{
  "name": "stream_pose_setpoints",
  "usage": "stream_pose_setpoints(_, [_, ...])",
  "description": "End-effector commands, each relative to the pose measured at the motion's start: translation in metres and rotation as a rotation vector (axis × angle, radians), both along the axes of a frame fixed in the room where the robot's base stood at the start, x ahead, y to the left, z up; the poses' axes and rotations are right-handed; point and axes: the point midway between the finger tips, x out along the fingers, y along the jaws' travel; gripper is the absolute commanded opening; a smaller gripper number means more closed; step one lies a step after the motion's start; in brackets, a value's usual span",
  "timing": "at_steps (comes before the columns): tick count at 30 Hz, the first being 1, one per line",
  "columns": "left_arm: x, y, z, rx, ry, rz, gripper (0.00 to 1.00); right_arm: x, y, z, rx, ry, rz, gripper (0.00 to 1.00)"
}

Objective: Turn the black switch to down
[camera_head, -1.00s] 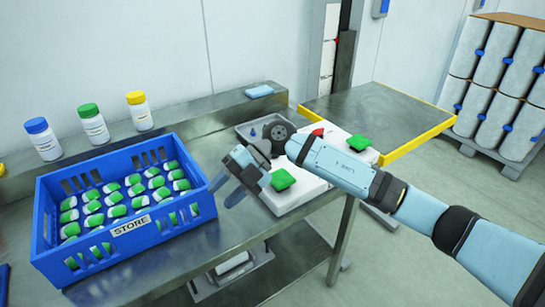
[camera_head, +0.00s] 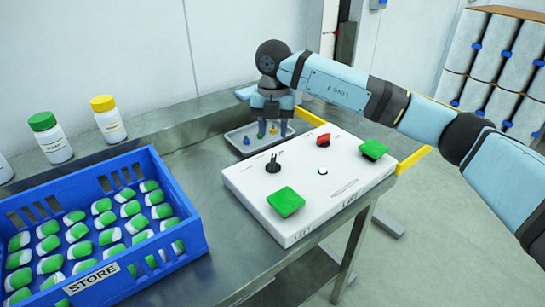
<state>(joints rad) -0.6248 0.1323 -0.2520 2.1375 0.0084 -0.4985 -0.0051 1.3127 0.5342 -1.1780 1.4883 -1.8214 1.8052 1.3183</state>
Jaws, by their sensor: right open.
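The black switch (camera_head: 273,164) stands on the top face of a white control box (camera_head: 300,205), near its back left edge. The box also carries a red switch (camera_head: 323,140), two green square pads, one at the front left (camera_head: 286,202) and one at the right (camera_head: 373,150), and a small round button (camera_head: 322,172). My right gripper (camera_head: 272,132) points down over the metal tray behind the box, apart from the black switch and beyond it. My left gripper is not in view.
The shallow metal tray (camera_head: 236,138) behind the box holds small blue and yellow pieces.

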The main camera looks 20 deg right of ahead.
Motion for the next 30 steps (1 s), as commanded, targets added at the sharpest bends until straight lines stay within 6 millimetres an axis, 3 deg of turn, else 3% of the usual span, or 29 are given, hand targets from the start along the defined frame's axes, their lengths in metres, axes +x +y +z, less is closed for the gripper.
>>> stream_pose_setpoints(1, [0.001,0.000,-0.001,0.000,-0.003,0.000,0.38,-0.001,0.000,-0.015,-0.001,0.005,0.001,0.40])
stream_pose_setpoints(6, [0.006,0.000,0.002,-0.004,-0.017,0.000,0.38,0.000,0.000,-0.050,0.001,0.003,0.001,0.40])
stream_pose_setpoints(12, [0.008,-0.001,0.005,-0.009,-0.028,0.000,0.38,0.000,0.000,-0.079,0.001,0.002,0.001,0.40])
stream_pose_setpoints(18, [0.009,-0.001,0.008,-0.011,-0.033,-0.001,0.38,0.000,0.001,-0.090,0.003,0.001,0.002,0.40])
stream_pose_setpoints(26, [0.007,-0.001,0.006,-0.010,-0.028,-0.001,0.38,0.000,0.001,-0.090,0.002,0.000,0.002,0.40])
stream_pose_setpoints(30, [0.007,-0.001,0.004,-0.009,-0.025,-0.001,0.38,0.000,0.001,-0.090,0.002,0.000,0.002,0.08])
